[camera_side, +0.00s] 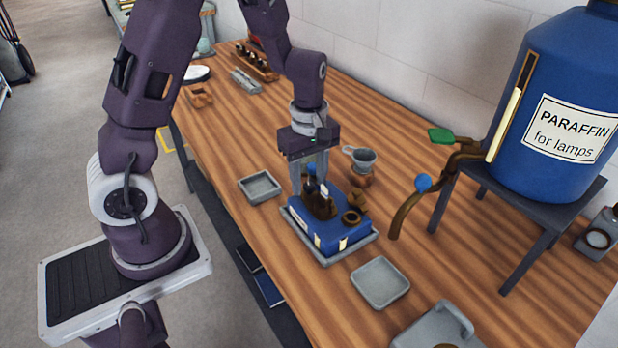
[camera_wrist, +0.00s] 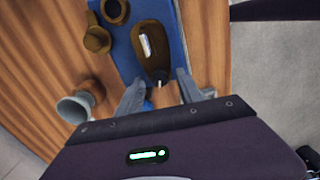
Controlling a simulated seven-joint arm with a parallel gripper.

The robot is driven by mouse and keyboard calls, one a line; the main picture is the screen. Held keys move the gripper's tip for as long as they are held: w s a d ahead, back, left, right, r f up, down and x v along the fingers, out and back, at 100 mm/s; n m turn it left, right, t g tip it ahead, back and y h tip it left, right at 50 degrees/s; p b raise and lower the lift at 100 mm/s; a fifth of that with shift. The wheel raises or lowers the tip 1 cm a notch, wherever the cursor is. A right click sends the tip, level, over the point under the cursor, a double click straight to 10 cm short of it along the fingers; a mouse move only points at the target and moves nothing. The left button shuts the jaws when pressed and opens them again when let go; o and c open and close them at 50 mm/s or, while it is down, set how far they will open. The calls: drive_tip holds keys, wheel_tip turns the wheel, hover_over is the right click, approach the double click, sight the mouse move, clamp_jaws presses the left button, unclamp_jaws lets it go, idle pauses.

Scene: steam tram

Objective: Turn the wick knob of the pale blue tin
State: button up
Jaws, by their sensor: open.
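A tin lamp body (camera_side: 312,226) stands in a grey tray (camera_side: 352,249) on the bench. It looks strong blue rather than pale, with a brown oval top piece (camera_side: 319,207) that holds a small white upright part. In the wrist view the blue tin (camera_wrist: 122,58) lies beyond my fingers. My gripper (camera_side: 310,186) points down over the tin's far end, its fingers open on either side of a small blue knob-like part (camera_side: 311,169). In the wrist view my gripper (camera_wrist: 159,88) straddles the near end of the brown piece (camera_wrist: 150,52). Contact with the knob cannot be told.
Empty grey trays lie to the left (camera_side: 259,186) and front (camera_side: 380,282). A large blue paraffin drum (camera_side: 550,100) with a brown tap (camera_side: 408,208) stands at right.

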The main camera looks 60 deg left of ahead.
drive_tip(key=shift+f, duration=0.1)
drive_tip(key=shift+c, duration=0.4)
clamp_jaws()
drive_tip(key=shift+m, duration=0.3)
drive_tip(key=m, duration=0.9)
drive_tip(key=shift+m, duration=2.2)
